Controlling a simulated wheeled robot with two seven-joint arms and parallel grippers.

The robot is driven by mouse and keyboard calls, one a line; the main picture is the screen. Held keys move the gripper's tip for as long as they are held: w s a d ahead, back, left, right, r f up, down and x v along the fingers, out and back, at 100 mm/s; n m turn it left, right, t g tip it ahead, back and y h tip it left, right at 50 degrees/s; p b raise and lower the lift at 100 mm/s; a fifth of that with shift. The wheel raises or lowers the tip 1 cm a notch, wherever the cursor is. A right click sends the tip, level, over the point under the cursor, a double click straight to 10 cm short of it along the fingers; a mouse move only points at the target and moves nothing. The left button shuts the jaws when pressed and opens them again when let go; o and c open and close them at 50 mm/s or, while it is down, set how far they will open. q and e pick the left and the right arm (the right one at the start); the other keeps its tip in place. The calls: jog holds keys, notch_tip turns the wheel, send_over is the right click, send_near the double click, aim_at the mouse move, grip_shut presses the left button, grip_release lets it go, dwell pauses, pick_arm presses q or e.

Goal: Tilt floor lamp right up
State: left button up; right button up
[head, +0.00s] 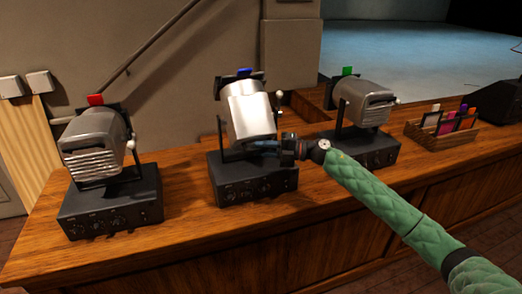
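Three silver lamps stand in black brackets on black control boxes along a wooden desk. The left lamp (96,146) has a red tag (95,100). The middle lamp (249,113) has a blue tag (244,72) and stands steeper than the other two. The right lamp (364,103) has a green tag (347,71). No readable label tells which is the floor lamp. My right gripper (270,147) is at the lower right of the middle lamp's housing, close to or touching it. Its fingers are dark and small, so their opening is unclear. My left gripper is out of view.
The middle control box (252,183) sits just below my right gripper. A wooden organizer (440,135) with colourful items is at the right, near a dark object (496,98). The desk top (185,195) is clear between the left and middle boxes.

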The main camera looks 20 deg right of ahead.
pick_arm(q)
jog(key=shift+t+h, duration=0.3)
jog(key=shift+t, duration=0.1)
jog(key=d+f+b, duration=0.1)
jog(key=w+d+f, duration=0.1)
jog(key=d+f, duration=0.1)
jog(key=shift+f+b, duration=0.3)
jog(key=shift+b, duration=0.1)
pick_arm(e)
jog(key=v, duration=0.7)
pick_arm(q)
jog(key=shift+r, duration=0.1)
pick_arm(e)
jog(key=shift+f, duration=0.1)
